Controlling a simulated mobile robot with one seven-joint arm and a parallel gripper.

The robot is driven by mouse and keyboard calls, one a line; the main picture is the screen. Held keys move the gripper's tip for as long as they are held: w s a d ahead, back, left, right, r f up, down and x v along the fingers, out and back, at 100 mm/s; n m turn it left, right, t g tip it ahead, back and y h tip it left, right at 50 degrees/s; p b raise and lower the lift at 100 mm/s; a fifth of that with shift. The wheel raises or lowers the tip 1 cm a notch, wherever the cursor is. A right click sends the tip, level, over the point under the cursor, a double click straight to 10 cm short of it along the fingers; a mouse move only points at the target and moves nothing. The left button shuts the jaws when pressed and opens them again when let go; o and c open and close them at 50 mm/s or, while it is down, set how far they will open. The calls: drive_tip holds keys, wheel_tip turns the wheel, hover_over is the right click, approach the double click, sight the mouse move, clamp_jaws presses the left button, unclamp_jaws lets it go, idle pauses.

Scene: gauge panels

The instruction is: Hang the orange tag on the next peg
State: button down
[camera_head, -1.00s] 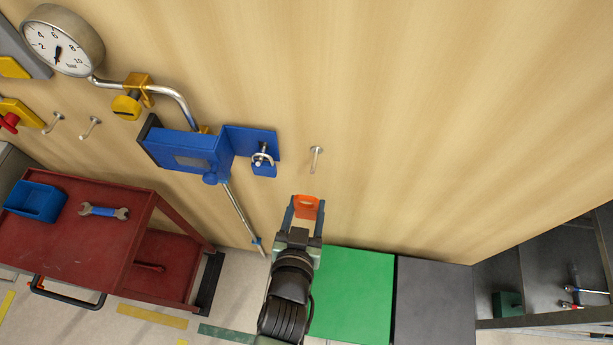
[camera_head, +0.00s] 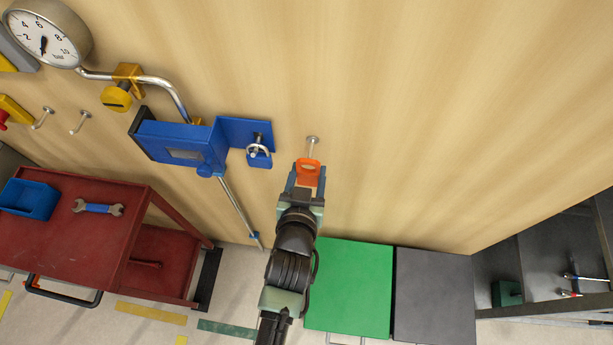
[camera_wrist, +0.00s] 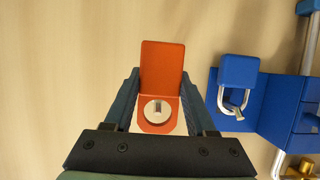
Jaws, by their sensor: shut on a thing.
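The orange tag (camera_head: 308,172) is a flat plate with a round hole, held between the fingers of my gripper (camera_head: 307,178). In the wrist view the tag (camera_wrist: 162,68) stands between both fingertips, and my gripper (camera_wrist: 160,100) is shut on it. The bare metal peg (camera_head: 312,146) sticks out of the wooden wall right by the tag's upper edge. In the wrist view the peg (camera_wrist: 157,107) shows inside the tag's hole. I cannot tell whether its tip is through the hole or still in front of it.
A blue bracket with a blue padlock (camera_head: 259,157) is close left of the peg; the padlock also shows in the wrist view (camera_wrist: 238,72). A pressure gauge (camera_head: 44,36), pipe and red cart (camera_head: 80,238) are farther left. Wall right of the peg is clear.

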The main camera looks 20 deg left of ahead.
drive_tip(key=shift+w+a+f+b, duration=0.1)
drive_tip(key=shift+w+a+b, duration=0.05)
drive_tip(key=shift+w, duration=0.4)
drive_tip(key=shift+w+a+b, duration=0.15)
drive_tip(key=shift+w, duration=0.35)
drive_tip(key=shift+w+a+f+b, duration=0.15)
drive_tip(key=shift+w+f+b, duration=0.2)
drive_tip(key=shift+w+f, duration=0.1)
drive_tip(key=shift+c, duration=0.7)
unclamp_jaws()
drive_tip(key=b+v, duration=0.3)
drive_tip(key=v, duration=1)
